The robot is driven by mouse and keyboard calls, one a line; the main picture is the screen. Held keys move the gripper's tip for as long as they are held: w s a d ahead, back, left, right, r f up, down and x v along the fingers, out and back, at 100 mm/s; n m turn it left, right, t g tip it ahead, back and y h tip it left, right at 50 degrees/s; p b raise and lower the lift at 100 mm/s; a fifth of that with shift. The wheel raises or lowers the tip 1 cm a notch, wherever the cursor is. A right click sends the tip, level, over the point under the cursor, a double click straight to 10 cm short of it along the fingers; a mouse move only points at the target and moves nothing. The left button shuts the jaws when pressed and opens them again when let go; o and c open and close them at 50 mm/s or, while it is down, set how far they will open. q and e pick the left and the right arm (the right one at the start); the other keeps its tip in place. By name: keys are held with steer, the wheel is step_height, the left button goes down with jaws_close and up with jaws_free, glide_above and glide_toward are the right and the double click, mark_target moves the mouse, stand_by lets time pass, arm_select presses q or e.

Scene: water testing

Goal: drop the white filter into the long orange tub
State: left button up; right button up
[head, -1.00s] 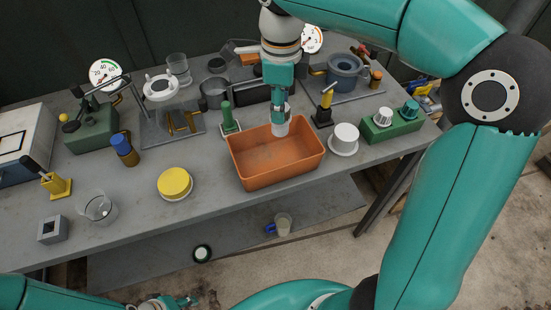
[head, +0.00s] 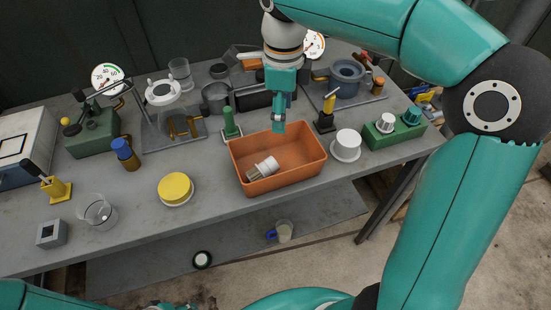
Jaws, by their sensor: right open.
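The white filter (head: 264,168), a short cylinder with a white end and a brownish section, lies on its side on the floor of the long orange tub (head: 300,175). It is in the tub's left half, near the front wall. My right gripper (head: 279,127) points down over the tub's back rim, open and empty, apart from the filter. My left arm shows only in part along the bottom edge, and its gripper is not visible.
A white round cap (head: 347,142) stands right of the tub, and a yellow one (head: 174,184) to its left. A green-handled tool (head: 229,122) and a yellow-black one (head: 327,112) stand behind. A beaker (head: 97,211) stands at the front left.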

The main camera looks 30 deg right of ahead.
step_height(320, 180, up, 11)
steer(key=shift+r, duration=0.2)
stand_by(0.5)
